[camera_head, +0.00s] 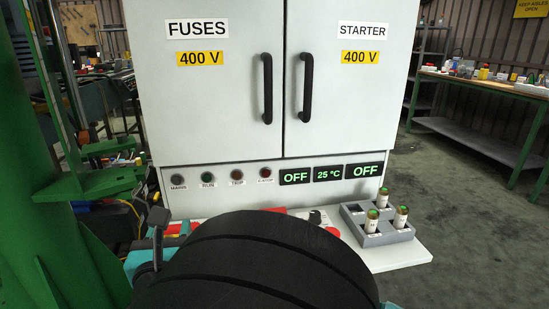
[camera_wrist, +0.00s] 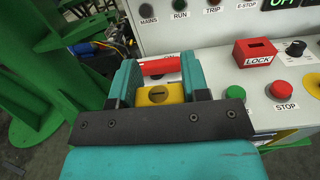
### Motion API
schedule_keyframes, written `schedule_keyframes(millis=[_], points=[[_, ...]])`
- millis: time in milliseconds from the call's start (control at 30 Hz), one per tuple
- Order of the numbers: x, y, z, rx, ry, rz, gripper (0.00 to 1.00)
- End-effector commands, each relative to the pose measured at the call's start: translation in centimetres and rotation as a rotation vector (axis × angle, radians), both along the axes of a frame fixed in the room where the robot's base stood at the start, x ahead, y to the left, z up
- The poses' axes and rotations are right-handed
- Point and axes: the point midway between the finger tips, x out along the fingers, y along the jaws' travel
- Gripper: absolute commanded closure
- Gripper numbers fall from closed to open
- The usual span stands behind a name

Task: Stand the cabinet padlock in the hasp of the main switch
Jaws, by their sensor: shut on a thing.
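The yellow padlock (camera_wrist: 159,95) shows a dark keyhole slot towards the wrist camera. My gripper (camera_wrist: 160,76) is shut on it, with one teal finger on each side. A red bar (camera_wrist: 160,67), apparently the handle of the main switch, shows just beyond the padlock between the fingers. The hasp is hidden, and I cannot tell whether the padlock touches it. The red LOCK block (camera_wrist: 255,53) to the right has a dark slot in its top that looks empty. In the head view my black arm link covers most of the gripper and the padlock.
The red STOP button (camera_wrist: 283,89), a green button (camera_wrist: 236,92) and a black knob (camera_wrist: 296,48) stand right of my gripper. A grey fuse holder (camera_head: 381,232) with several fuses sits on the shelf's right side. The cabinet front (camera_head: 220,110) rises behind.

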Motion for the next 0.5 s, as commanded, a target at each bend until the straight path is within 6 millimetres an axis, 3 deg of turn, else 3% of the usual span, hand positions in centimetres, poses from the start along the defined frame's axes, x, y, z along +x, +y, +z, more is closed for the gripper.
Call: schedule_keyframes(millis=[33,200,333,500], points=[[2.5,0.3,1.4,0.01,-0.003,-0.011,0.85],[8.7,1.1,4.4,0.009,-0.006,-0.005,0.85],[11.0,1.4,5.8,0.004,-0.005,0.004,0.85],[11.5,1.7,6.1,0.0,-0.005,0.011,0.85]])
